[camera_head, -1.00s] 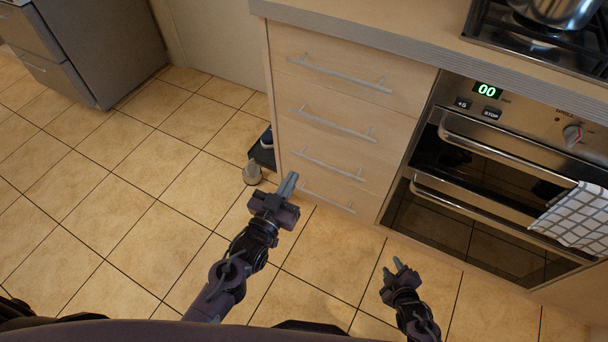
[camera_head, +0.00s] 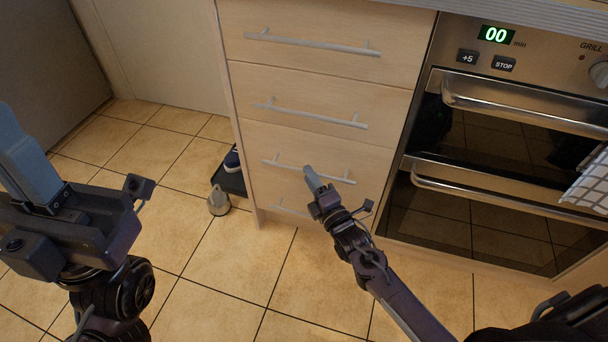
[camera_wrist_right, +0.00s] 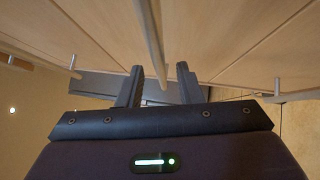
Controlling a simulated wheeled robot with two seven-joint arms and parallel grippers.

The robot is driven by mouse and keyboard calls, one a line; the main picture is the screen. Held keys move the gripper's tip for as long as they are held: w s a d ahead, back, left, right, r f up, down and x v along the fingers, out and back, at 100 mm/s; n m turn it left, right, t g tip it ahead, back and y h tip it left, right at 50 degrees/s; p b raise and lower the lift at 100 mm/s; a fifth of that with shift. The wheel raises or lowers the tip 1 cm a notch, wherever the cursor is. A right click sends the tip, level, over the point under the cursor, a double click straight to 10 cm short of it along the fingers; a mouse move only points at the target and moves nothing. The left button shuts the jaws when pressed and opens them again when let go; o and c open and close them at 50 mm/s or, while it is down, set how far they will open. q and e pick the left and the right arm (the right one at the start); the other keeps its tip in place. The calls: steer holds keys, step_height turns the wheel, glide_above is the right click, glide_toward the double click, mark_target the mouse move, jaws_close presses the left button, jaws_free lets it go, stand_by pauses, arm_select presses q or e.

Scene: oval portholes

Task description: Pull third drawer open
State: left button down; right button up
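The third drawer (camera_head: 264,192) from the top is a pale wood front in the cabinet and looks closed. Its slim metal handle (camera_head: 285,165) runs across it. My right gripper (camera_head: 310,174) is at the middle of this handle, its fingertips overlapping the bar in the head view. In the right wrist view its two fingers (camera_wrist_right: 158,85) stand apart, with a handle bar (camera_wrist_right: 150,40) running between them; contact cannot be told. My left gripper (camera_head: 28,165) is large at the left edge, raised near the head camera and away from the drawers; its finger gap is not clear.
Two drawers with handles are above, and the bottom drawer's handle (camera_head: 290,209) is below, partly hidden by my right gripper. The oven (camera_head: 480,200) stands right of the drawers with a checked towel (camera_head: 590,185).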

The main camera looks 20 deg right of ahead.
steer(key=shift+b+x, duration=0.3)
steer(key=shift+x, duration=1.15)
jaws_close()
